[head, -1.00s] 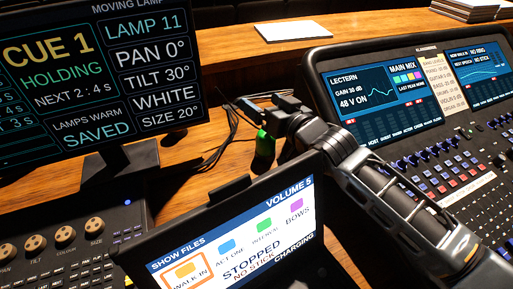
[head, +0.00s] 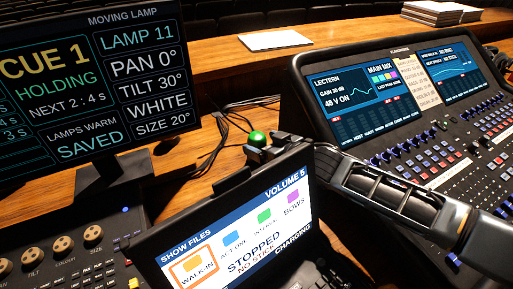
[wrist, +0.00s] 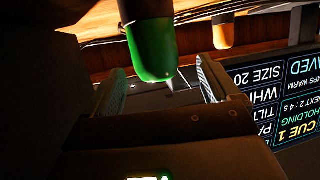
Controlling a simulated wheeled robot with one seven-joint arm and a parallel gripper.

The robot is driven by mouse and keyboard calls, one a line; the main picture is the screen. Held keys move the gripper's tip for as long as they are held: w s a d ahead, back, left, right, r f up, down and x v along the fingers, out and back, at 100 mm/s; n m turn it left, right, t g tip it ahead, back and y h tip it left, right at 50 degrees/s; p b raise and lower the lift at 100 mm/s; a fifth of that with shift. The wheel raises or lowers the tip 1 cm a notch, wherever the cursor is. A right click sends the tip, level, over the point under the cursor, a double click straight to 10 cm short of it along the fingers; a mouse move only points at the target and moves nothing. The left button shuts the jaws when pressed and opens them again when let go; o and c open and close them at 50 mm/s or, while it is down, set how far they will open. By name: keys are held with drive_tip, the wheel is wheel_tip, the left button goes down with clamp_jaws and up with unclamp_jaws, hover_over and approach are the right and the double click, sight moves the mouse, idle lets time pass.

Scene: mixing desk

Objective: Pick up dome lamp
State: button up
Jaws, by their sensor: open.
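The dome lamp shows as a green dome (head: 257,139) on the wooden desk, behind the tablet and among dark cables. My gripper (head: 268,152) is low beside the dome on its near side, partly hidden by the tablet's top edge. In the wrist view the picture is upside down, and the green dome (wrist: 150,50) hangs from the top edge. The open fingers of my gripper (wrist: 160,68) lie to either side of the dome's rounded end, with visible gaps. Nothing is held. The lamp's base is hidden in the head view.
A tablet (head: 238,235) stands close in front of the lamp. A monitor (head: 90,80) is on the left and a mixing console (head: 400,150) on the right. Cables (head: 213,140) run left of the lamp. White paper (head: 275,40) lies on the ledge behind.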

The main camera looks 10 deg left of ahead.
drive_tip(key=shift+d+x, duration=0.2)
drive_tip(key=shift+x, duration=1.85)
drive_tip(key=shift+w+f, duration=0.15)
drive_tip(key=c, duration=1.2)
